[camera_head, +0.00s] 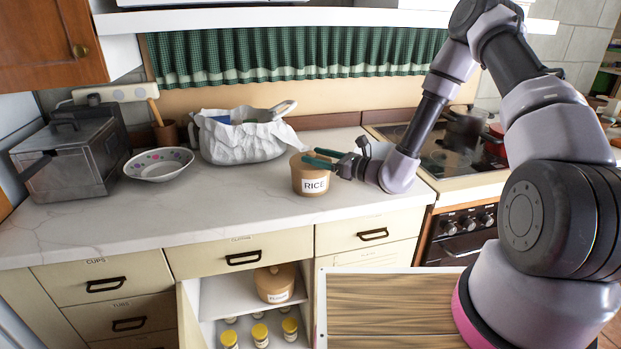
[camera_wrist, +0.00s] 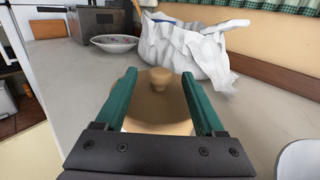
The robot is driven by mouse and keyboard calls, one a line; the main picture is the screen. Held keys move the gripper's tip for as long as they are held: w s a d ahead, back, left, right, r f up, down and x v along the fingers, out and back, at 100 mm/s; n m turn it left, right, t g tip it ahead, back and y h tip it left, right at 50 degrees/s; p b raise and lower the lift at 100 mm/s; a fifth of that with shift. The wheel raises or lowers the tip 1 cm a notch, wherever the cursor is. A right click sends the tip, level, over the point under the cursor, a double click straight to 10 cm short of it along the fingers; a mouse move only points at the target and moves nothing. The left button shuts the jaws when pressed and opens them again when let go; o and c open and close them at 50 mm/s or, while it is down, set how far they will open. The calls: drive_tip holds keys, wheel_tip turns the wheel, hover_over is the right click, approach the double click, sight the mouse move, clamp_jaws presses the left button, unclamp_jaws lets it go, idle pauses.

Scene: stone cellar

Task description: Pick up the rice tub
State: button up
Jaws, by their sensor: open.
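The rice tub (camera_head: 310,180) is a tan round tub with a white RICE label and a lid. It stands upright on the marble counter. My gripper (camera_head: 322,158) is at the tub's top from the right, with its green fingers level with the lid. In the wrist view the tub's lid and knob (camera_wrist: 159,80) lie between the two open fingers of my gripper (camera_wrist: 160,95). The fingers are on either side of the lid, and I cannot tell whether they touch it. The tub's lower part is hidden in the wrist view.
A crumpled white bag (camera_head: 240,138) stands behind the tub, with a patterned bowl (camera_head: 158,165) and a metal box (camera_head: 75,158) to the left. A stove (camera_head: 450,170) with pots is at right. Below, an open cupboard holds another tub (camera_head: 274,284) and yellow-lidded jars. The front counter (camera_head: 200,215) is clear.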

drive_tip(key=shift+x, duration=1.2)
clamp_jaws()
idle(0.5)
